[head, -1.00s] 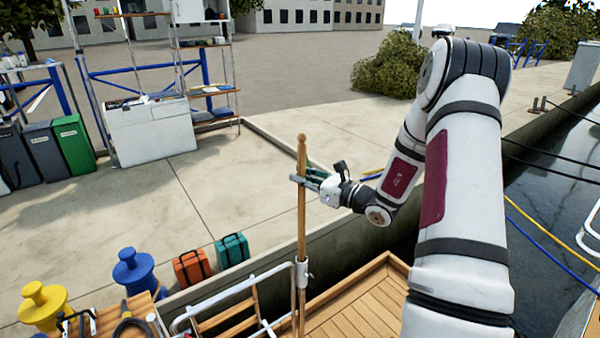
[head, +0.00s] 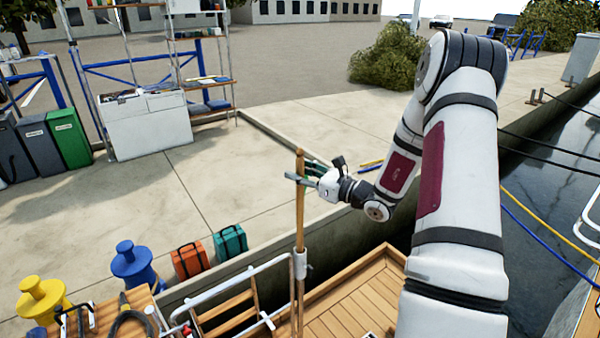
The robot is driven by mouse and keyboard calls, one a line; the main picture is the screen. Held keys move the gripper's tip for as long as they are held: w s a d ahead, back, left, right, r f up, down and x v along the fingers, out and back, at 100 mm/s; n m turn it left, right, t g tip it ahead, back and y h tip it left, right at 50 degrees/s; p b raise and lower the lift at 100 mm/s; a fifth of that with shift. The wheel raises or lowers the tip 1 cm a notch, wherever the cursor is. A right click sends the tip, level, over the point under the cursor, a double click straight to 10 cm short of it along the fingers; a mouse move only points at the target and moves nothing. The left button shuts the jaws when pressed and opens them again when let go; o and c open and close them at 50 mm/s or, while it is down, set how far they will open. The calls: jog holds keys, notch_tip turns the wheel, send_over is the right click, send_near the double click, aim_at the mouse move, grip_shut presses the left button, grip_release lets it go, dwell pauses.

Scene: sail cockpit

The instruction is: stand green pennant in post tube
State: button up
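The pennant's wooden staff (head: 300,215) stands upright in the head view, its knob just above my gripper. Dark green (head: 314,167), probably its cloth, shows partly behind the gripper. The pale post tube (head: 300,264) is on the boat's rail, with the staff running down into line with it. Wood-coloured rod shows below the tube; whether it is the staff's lower end is unclear. My gripper (head: 300,179) is around the staff near its top. Its fingers look loosened, as the staff has slipped down between them, though the gap is hard to see.
A white tubular rail (head: 225,298) and wooden slats flank the tube on the left. The wooden deck (head: 350,305) lies at right. On the quay stand an orange case (head: 190,261), a teal case (head: 230,243), and blue (head: 135,265) and yellow (head: 42,300) bollards.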

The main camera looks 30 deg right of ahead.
jog(key=v, duration=1.2)
dwell(0.7)
jog(key=s+a+r+n+g+y, duration=0.1)
jog(key=s+a+r+n+g, duration=0.25)
jog(key=a+n, duration=0.4)
jog(key=s+a+r+n+g+y, duration=0.2)
jog(key=a+n+g, duration=0.25)
jog(key=a, duration=0.55)
jog(key=s+a+r+n+g+y, duration=0.1)
jog(key=s+a+r+n+g, duration=0.15)
jog(key=a+n+g, duration=0.4)
jog(key=s+a+r+n+h, duration=0.2)
jog(key=s+a+n+h, duration=0.35)
jog(key=s, duration=0.25)
jog(key=s+d+r+n+t+h, duration=0.3)
jog(key=s+r+n+h, duration=0.1)
jog(key=n, duration=0.4)
jog(key=shift+s+d+r+h, duration=0.3)
jog(key=shift+s+r+h, duration=0.1)
jog(key=shift+r, duration=0.4)
